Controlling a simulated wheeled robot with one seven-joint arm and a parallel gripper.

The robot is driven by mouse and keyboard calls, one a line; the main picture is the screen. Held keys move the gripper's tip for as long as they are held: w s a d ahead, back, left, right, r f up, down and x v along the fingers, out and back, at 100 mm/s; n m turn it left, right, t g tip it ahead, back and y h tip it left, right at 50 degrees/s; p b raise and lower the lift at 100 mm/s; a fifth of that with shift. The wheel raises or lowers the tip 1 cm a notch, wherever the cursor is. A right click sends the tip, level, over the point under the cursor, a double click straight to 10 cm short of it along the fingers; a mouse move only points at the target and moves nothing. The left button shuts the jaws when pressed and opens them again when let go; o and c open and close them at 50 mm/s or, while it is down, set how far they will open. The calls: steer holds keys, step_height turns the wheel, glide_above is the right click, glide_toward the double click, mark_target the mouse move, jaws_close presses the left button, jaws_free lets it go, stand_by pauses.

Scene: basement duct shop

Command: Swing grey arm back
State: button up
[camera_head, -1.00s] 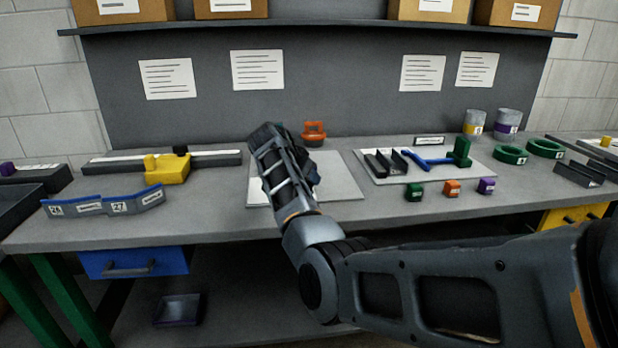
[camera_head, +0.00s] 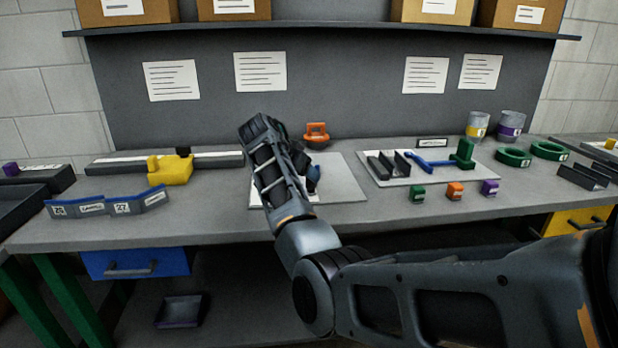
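A pale grey board (camera_head: 343,184) lies on the bench behind my forearm, with a white sheet partly showing on it. An orange clamp-like piece (camera_head: 317,131) stands at the board's back edge. My gripper (camera_head: 308,172) is over the board, mostly hidden behind my own wrist; its fingers cannot be made out. A small dark blue piece (camera_head: 314,179) shows beside it; I cannot tell whether it belongs to the gripper or to a fixture. No grey swing arm can be clearly made out; my arm covers the left part of the board.
A yellow block on a long rail (camera_head: 170,171) and a numbered blue-grey strip (camera_head: 108,205) are at left. A tray (camera_head: 390,178) with dark channels and a blue-green tool is at right, with small coloured blocks (camera_head: 455,190) before it. Green rings (camera_head: 513,157) and tins (camera_head: 509,124) stand beyond.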

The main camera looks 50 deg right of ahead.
steer(key=shift+v, duration=1.85)
steer(key=shift+s, duration=0.1)
